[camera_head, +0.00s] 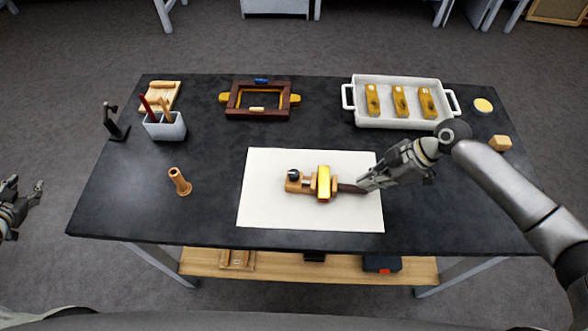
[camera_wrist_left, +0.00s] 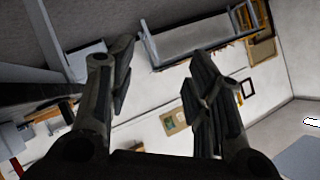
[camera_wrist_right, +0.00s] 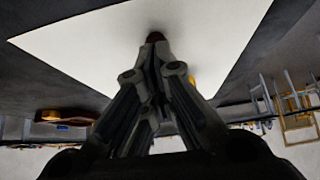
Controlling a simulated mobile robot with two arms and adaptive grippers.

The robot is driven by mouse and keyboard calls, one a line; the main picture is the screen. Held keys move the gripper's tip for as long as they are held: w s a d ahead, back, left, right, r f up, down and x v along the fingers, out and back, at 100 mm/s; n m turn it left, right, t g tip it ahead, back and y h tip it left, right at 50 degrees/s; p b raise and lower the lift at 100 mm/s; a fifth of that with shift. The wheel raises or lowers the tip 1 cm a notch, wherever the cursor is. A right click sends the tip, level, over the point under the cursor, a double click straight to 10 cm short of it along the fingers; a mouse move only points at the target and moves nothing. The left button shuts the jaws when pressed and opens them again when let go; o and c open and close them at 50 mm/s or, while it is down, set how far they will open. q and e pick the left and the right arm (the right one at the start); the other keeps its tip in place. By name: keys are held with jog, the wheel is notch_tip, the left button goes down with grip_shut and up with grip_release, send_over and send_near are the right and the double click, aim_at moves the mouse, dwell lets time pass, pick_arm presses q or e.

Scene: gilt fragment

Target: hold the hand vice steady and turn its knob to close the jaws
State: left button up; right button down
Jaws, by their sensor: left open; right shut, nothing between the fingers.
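The hand vice lies on a white sheet (camera_head: 262,212) in the middle of the dark table. It has a wooden body (camera_head: 306,184), a dark round knob (camera_head: 294,175) at its left end, a gold block (camera_head: 324,176) across it and a dark brown handle (camera_head: 346,188) pointing right. My right gripper (camera_head: 364,184) is shut and empty, its tips at the handle's right end; I cannot tell whether they touch. In the right wrist view a brown end (camera_wrist_right: 155,37) shows just past the fingertips. My left gripper (camera_head: 38,190) is open and empty, off the table's left side.
A white tray (camera_head: 350,108) with three gold-and-wood pieces stands at the back right. A dark wooden frame (camera_head: 237,112) lies at the back. A grey holder (camera_head: 166,130), black stand (camera_head: 117,130) and wooden peg (camera_head: 180,182) are at left. The table's front left is clear.

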pick_arm(q)
jog(key=w+d+r+n+t, duration=0.1)
jog(key=w+d+r+t, duration=0.15)
jog(key=w+r, duration=1)
jog(key=w+d+r+n+g+h, duration=0.1)
jog(key=w+d+r, duration=0.35)
jog(key=d, duration=0.35)
jog(key=w+d+r+n+g+h, duration=0.15)
jog(key=w+d+r, duration=0.3)
jog(key=d, duration=0.45)
jog(key=w+d+r+h, duration=0.1)
jog(key=w+d+r, duration=0.35)
jog(key=d, duration=0.35)
jog(key=d+f+m+g+h, duration=0.1)
jog(key=d+f+g+h, duration=0.1)
jog(key=d, duration=1)
jog(key=m+g, duration=0.8)
jog(key=g, duration=0.1)
send_near(294, 173)
notch_tip(294, 173, down, 9)
